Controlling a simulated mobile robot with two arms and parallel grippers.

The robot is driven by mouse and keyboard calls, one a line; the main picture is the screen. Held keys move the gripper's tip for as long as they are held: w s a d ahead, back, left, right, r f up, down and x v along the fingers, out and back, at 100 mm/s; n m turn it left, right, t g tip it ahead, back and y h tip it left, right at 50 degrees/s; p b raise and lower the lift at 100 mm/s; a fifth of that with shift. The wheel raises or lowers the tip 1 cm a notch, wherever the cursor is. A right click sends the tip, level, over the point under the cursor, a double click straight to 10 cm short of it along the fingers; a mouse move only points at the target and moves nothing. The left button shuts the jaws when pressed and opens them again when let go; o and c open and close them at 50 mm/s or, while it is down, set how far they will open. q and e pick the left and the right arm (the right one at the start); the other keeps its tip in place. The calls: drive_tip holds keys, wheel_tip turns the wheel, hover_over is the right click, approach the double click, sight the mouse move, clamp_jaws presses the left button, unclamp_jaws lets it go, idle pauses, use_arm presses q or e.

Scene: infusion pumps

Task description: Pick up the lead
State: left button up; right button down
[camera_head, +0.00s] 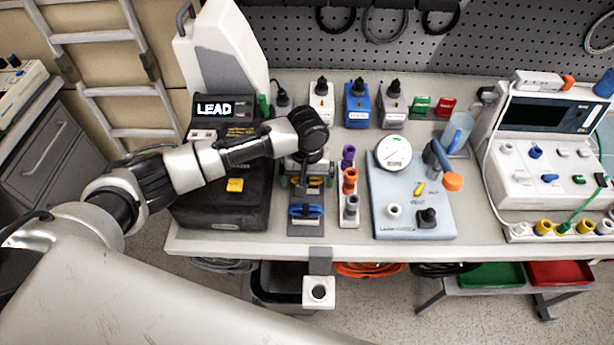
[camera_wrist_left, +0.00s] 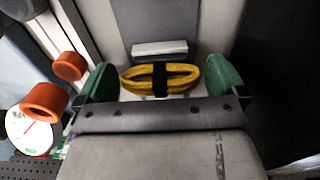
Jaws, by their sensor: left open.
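A coiled yellow lead with a black strap (camera_wrist_left: 160,78) lies in a grey holder, between the green fingertips of my left gripper (camera_wrist_left: 155,82) in the left wrist view. The gripper is open, with a fingertip on either side of the coil and a gap at each side. In the head view my left gripper (camera_head: 307,178) is over the rear part of the dark holder (camera_head: 305,228), partly covering the yellow coil. A blue coiled lead (camera_head: 305,211) lies in the front slot. My right gripper is not in view.
A black case with a LEAD sign (camera_head: 215,108) stands left of the holder. A rack with purple, orange and grey connectors (camera_head: 350,182) stands close on the right, then a light blue gauge panel (camera_head: 410,205). Several boxes with black knobs stand behind.

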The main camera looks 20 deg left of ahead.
use_arm(q)
drive_tip(key=shift+f, duration=0.15)
drive_tip(key=shift+c, duration=0.3)
drive_tip(key=c, duration=0.7)
drive_tip(key=shift+c, duration=0.2)
